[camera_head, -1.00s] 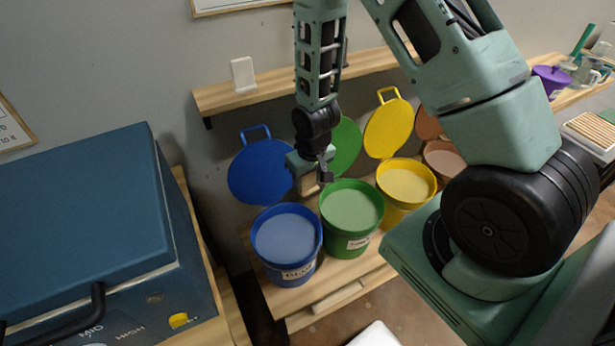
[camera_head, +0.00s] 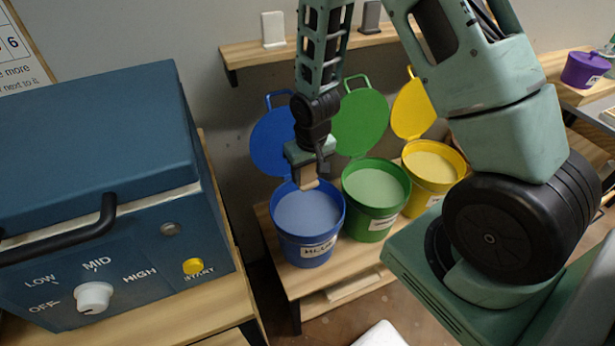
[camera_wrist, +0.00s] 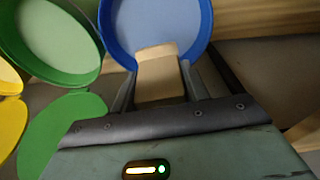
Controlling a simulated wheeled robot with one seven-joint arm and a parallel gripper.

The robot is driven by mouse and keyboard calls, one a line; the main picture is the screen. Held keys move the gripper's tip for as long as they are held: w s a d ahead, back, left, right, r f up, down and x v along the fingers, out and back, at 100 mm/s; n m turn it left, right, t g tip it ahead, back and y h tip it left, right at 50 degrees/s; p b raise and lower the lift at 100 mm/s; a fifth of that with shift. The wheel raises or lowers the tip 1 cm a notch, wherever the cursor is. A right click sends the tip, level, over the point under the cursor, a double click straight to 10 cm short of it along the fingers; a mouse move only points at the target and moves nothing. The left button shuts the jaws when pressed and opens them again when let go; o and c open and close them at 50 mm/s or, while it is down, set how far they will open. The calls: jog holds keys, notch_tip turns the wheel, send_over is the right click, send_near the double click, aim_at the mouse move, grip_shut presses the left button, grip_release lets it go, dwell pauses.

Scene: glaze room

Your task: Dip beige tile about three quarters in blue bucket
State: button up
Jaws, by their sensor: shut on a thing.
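The blue bucket (camera_head: 306,258) stands open on a low wooden bench, full of pale blue glaze (camera_head: 310,212). My gripper (camera_head: 309,180) is over the back rim side of the blue bucket. It is shut on the beige tile (camera_head: 308,184), which hangs below the fingers over the glaze. In the wrist view the tile (camera_wrist: 158,76) sits between the two fingers (camera_wrist: 158,88), and its far end overlaps the blue bucket's rim (camera_wrist: 106,38) and glaze. I cannot tell whether the tile touches the glaze.
A green bucket (camera_head: 370,222) and a yellow bucket (camera_head: 425,195) stand open to the right, lids raised behind. A blue kiln (camera_head: 100,190) with dial and start button is at left. A wall shelf (camera_head: 240,55) holds a white tile (camera_head: 273,30) and a dark tile (camera_head: 371,17).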

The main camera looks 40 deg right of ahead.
aim_at(307, 181)
jog(key=shift+m, duration=0.3)
jog(key=shift+w+d+f+b, duration=0.1)
jog(key=shift+w+f+b, duration=0.1)
jog(key=shift+f+b, duration=1)
jog(key=shift+w+d+f+b, duration=0.1)
jog(key=shift+w+f+b, duration=0.05)
jog(key=shift+f+b, duration=1)
jog(key=shift+r, duration=0.1)
notch_tip(307, 181, down, 8)
jog(key=b, duration=0.6)
jog(key=shift+b, duration=0.35)
jog(key=shift+f+b, duration=2)
jog(key=shift+f, duration=0.95)
jog(key=shift+f, duration=0.3)
notch_tip(307, 181, up, 8)
jog(key=p, duration=0.7)
jog(key=shift+r, duration=0.2)
